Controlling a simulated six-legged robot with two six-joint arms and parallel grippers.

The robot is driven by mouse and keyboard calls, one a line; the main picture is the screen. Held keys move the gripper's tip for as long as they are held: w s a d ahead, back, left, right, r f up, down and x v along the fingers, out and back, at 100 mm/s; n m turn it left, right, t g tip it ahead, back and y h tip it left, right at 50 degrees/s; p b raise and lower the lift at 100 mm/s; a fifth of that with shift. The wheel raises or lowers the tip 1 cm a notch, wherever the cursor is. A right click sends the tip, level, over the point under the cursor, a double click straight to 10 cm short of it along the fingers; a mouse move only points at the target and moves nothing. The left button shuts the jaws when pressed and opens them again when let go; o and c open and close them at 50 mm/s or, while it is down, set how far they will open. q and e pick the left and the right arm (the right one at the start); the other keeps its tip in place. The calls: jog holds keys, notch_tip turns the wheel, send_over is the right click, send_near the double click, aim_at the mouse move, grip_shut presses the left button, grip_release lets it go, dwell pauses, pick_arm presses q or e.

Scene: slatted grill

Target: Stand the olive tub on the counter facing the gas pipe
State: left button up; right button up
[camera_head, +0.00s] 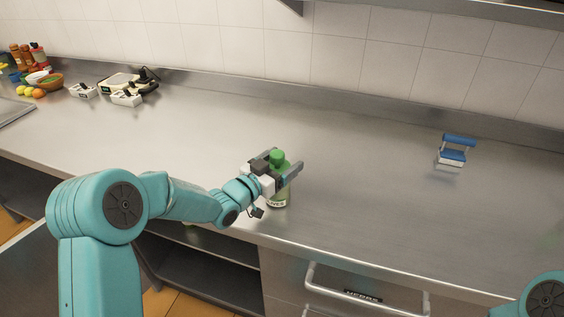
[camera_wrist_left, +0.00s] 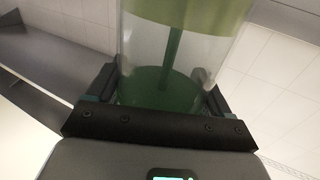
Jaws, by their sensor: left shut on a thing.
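The olive tub (camera_head: 281,193) is a clear and green cylinder with a green lid and a label low on its side. My left gripper (camera_head: 282,176) is shut around its upper part. The tub looks upright near the counter's front edge; I cannot tell whether its base touches the counter (camera_head: 350,190). In the left wrist view the tub (camera_wrist_left: 185,60) shows clear walls, green bands and a green stem inside, between the fingers of my left gripper (camera_wrist_left: 160,95). I cannot make out a gas pipe. My right gripper is out of view.
A blue-and-white item (camera_head: 455,150) stands on the counter at the right. White containers (camera_head: 126,98) and a scale-like device (camera_head: 122,82) sit at the back left, near a bowl (camera_head: 50,81) and bottles. A drawer handle (camera_head: 365,290) is below the front edge. The middle counter is clear.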

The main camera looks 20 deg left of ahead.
pick_arm(q)
jog(key=o, duration=1.6)
jog(key=shift+w+f, duration=0.1)
jog(key=shift+f, duration=0.05)
jog(key=shift+o, duration=1)
jog(key=shift+r+p, duration=0.25)
jog(key=shift+p, duration=0.05)
jog(key=shift+s+a+f, duration=0.15)
jog(key=shift+s+a, duration=0.05)
jog(key=shift+s, duration=0.15)
jog(key=b+v, duration=0.2)
jog(key=v, duration=0.9)
jog(key=shift+b, duration=0.35)
jog(key=shift+s, duration=0.2)
